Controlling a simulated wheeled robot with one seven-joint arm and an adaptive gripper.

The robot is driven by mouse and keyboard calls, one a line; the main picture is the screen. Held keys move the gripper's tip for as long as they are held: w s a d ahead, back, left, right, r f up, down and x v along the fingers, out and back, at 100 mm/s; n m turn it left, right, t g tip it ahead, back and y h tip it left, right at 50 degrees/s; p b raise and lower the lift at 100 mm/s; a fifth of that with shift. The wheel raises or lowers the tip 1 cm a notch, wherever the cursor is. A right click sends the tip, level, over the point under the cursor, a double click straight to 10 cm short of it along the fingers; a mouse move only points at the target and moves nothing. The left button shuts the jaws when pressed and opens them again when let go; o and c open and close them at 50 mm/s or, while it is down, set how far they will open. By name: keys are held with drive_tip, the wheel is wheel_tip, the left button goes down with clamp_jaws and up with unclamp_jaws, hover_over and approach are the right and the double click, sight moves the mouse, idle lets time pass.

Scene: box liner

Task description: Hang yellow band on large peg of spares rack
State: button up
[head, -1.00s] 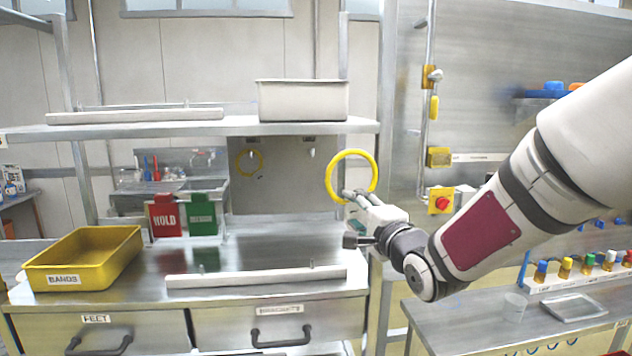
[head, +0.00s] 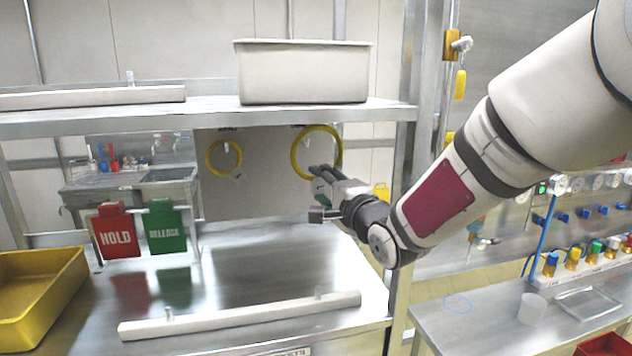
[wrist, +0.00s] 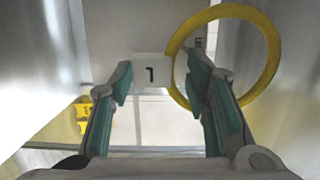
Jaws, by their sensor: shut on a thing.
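The spares rack's back panel (head: 265,185) hangs below the shelf. A small peg tip shows near the band's top; I cannot tell if the band is around it. A second yellow ring (head: 208,160) hangs from the left peg (head: 226,147).
The shelf (head: 210,118) is close above the band and carries a grey bin (head: 303,75). A metal post (head: 402,200) stands right of my gripper. Red HOLD (head: 117,236) and green RELEASE (head: 165,232) signs and a yellow tray (head: 40,290) stand left. The worktop middle is clear.

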drive_tip(key=w+a+f+b, duration=0.2)
drive_tip(key=w+b, duration=0.2)
drive_tip(key=w, duration=0.2)
drive_tip(key=w+a+f+b, duration=0.2)
drive_tip(key=w+b, duration=0.2)
drive_tip(key=w, duration=0.3)
drive_tip(key=shift+w+b, duration=0.3)
drive_tip(key=shift+b, duration=0.1)
idle(1.4)
drive_tip(key=shift+f, duration=0.15)
drive_tip(key=o, duration=1.2)
drive_tip(key=shift+o, duration=0.4)
drive_tip(key=o, duration=0.5)
drive_tip(key=shift+s+d, duration=0.1)
